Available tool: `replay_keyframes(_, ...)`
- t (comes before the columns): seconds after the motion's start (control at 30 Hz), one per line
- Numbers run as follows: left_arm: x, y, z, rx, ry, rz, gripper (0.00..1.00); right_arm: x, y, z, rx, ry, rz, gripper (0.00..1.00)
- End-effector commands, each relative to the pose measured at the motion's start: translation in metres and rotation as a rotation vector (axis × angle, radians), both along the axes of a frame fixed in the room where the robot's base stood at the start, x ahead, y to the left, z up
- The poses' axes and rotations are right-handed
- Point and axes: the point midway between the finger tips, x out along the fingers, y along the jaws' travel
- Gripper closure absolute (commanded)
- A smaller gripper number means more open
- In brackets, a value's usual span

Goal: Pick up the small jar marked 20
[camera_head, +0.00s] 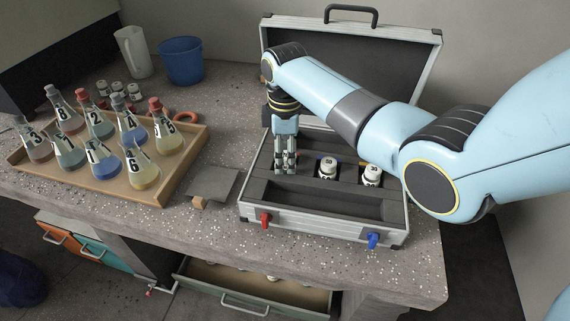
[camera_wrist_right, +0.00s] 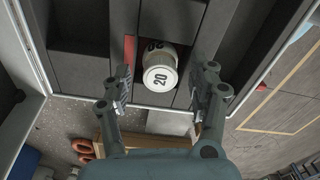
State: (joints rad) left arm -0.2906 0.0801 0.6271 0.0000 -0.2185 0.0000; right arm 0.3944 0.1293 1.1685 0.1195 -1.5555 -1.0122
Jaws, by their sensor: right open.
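The small jar marked 20 (camera_wrist_right: 160,77) shows in the right wrist view, its white lid facing the camera. It sits in a slot of the open case (camera_head: 320,222). My right gripper (camera_head: 285,163) is open over the left part of the case. In the right wrist view the two fingers (camera_wrist_right: 161,88) stand on either side of the jar in the picture, with visible gaps; whether they reach its height I cannot tell. In the head view the gripper hides this jar. My left gripper is not in view.
Two more white-lidded jars, one (camera_head: 327,168) and another (camera_head: 372,174), sit in the case to the right of my gripper. A wooden tray (camera_head: 165,187) of numbered flasks stands left. A blue bucket (camera_head: 181,62) and a pitcher (camera_head: 133,52) stand behind. Below, a drawer (camera_head: 250,290) is open.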

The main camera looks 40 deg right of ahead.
Motion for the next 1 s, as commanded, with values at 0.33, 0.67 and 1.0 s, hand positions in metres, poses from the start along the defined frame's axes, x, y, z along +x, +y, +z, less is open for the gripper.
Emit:
replay_keyframes(0.33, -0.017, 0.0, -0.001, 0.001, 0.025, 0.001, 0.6, 0.0, 0.0, 0.001, 0.0, 0.0, 0.0, 0.74)
replay_keyframes(0.67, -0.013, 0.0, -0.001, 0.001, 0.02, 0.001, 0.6, 0.0, 0.0, 0.001, 0.0, 0.0, 0.0, 0.97)
replay_keyframes(1.0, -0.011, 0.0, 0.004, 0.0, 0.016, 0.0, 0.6, 0.001, 0.0, 0.024, -0.001, -0.003, -0.001, 1.0)
